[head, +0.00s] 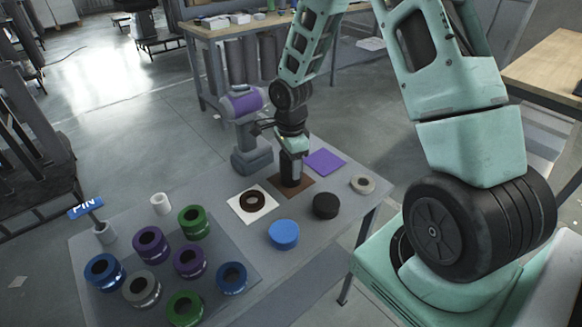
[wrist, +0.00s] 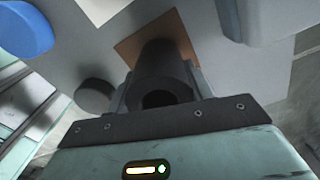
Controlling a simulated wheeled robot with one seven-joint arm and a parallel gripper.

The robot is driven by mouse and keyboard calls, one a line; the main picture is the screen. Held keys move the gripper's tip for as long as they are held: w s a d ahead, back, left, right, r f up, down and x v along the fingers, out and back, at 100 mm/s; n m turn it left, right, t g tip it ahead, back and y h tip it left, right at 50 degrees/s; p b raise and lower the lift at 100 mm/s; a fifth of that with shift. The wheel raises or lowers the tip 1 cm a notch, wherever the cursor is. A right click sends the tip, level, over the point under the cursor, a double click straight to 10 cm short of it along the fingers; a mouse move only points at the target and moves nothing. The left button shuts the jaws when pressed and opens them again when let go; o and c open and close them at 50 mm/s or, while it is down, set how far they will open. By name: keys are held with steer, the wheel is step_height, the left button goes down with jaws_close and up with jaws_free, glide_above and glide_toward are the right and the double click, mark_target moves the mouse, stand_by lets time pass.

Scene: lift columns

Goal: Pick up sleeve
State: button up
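A dark cylindrical sleeve (wrist: 165,75) with a round hole in its near end sits between the fingers of my gripper (wrist: 160,97) in the wrist view. The fingers lie close against both its sides. In the head view my gripper (head: 291,160) points down over a brown square (head: 277,190) on the grey table, with the dark sleeve (head: 291,172) at its tip. The sleeve's base is at or just above the brown square; I cannot tell which. The brown square also shows behind it in the wrist view (wrist: 128,48).
A purple-and-grey device (head: 252,160) stands close left of my gripper. A black disc (head: 326,206), a blue disc (head: 283,234), a grey ring (head: 362,185) and a white square (head: 240,212) with a dark ring are nearby. Several coloured collars stand on a mat (head: 215,255) beside a PIN sign (head: 86,208).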

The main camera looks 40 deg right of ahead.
steer(key=c, duration=0.3)
step_height(320, 180, up, 16)
steer(key=p, duration=0.4)
steer(key=shift+c, duration=0.2)
stand_by(0.3)
